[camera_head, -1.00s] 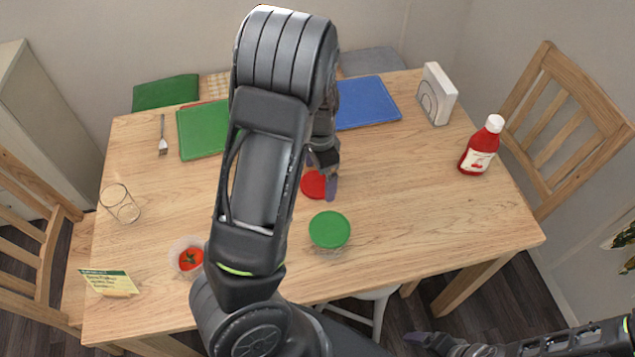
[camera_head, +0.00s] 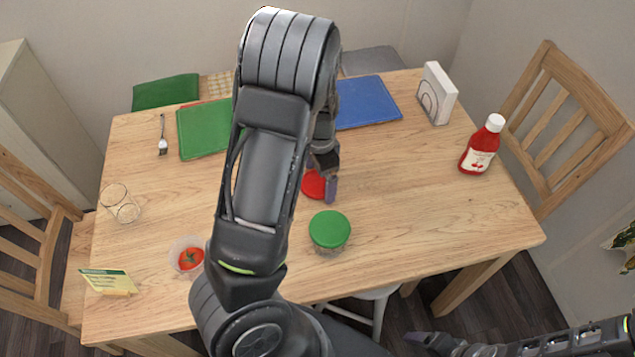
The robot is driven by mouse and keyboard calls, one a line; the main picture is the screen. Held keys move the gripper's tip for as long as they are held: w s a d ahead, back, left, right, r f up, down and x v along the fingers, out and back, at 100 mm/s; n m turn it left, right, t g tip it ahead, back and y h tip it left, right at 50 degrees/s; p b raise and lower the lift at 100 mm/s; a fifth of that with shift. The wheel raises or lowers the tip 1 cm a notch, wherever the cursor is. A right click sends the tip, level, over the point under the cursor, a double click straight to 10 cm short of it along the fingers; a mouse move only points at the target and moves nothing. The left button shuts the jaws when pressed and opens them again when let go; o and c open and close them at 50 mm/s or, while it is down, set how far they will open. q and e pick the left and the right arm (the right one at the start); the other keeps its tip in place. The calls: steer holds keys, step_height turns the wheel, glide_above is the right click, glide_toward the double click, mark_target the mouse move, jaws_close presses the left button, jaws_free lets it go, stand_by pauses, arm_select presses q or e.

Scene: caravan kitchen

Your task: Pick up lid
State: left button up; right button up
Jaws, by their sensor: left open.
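A red round lid (camera_head: 312,185) lies on the wooden table near its middle. My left gripper (camera_head: 326,190) is open and right at the lid, its visible finger overlapping the lid's right side. My arm hides part of the gripper, and I cannot tell whether it touches the lid. A green lid (camera_head: 329,228) sits on a clear container just in front of the red one. My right gripper (camera_head: 422,339) is low at the bottom right, away from the table; its jaw opening is unclear.
A clear bowl with a tomato (camera_head: 190,258), a glass (camera_head: 120,203) and a small card (camera_head: 108,281) stand on the left. Green (camera_head: 200,130) and blue (camera_head: 367,103) boards lie at the back. A ketchup bottle (camera_head: 482,146) and napkin holder (camera_head: 437,94) stand right. The table's right middle is clear.

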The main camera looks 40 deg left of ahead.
mark_target(320, 182)
arm_select(q)
steer(key=shift+c, duration=0.2)
steer(key=c, duration=1.3)
steer(key=shift+r+p, duration=0.45)
steer(key=shift+r, duration=4.6)
